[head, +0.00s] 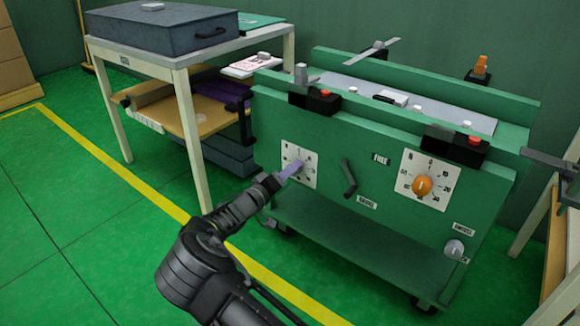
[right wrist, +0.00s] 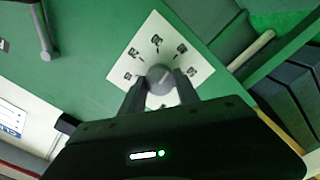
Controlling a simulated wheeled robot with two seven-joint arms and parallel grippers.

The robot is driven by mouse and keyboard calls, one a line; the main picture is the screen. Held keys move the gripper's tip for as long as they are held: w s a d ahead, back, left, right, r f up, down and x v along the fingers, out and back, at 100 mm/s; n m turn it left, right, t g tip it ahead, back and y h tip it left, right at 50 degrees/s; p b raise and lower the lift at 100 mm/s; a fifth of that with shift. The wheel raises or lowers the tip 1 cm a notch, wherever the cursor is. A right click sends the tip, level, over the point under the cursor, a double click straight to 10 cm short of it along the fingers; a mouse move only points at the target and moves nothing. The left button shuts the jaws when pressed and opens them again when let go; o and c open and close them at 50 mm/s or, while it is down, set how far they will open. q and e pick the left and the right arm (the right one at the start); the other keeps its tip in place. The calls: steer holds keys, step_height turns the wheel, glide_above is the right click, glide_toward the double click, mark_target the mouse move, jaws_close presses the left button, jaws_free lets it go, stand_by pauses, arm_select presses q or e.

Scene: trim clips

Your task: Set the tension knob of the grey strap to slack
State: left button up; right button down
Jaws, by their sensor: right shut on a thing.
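A grey knob, lavender-looking in the head view (head: 291,168), sits on a white dial plate (head: 308,174) on the left of the green cart's front. In the right wrist view the knob (right wrist: 159,78) is round and grey with a pale line on its face, and the dial plate (right wrist: 150,30) has dark marks around it. I cannot read the setting. My right gripper (head: 281,177) is shut on this knob, one finger on each side. In the wrist view the lower part of the plate is hidden by the gripper. My left gripper is not in view.
The green cart (head: 330,222) also carries a dark lever (head: 348,178), an orange knob (head: 422,185) on a second dial and a small grey knob (head: 454,248). Red-buttoned blocks stand on its top edge. A table (head: 180,57) stands at left; green floor lies in front.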

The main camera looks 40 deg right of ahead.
arm_select(q)
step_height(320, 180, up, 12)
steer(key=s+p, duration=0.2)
steer(key=p, duration=0.9)
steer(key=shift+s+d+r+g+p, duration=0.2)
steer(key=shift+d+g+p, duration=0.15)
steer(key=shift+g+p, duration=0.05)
arm_select(e)
steer(key=shift+s+f+n, duration=0.1)
steer(key=shift+f+n, duration=0.05)
steer(key=shift+n, duration=17.05)
steer(key=c, duration=0.9)
jaws_free()
steer(key=shift+a, duration=0.1)
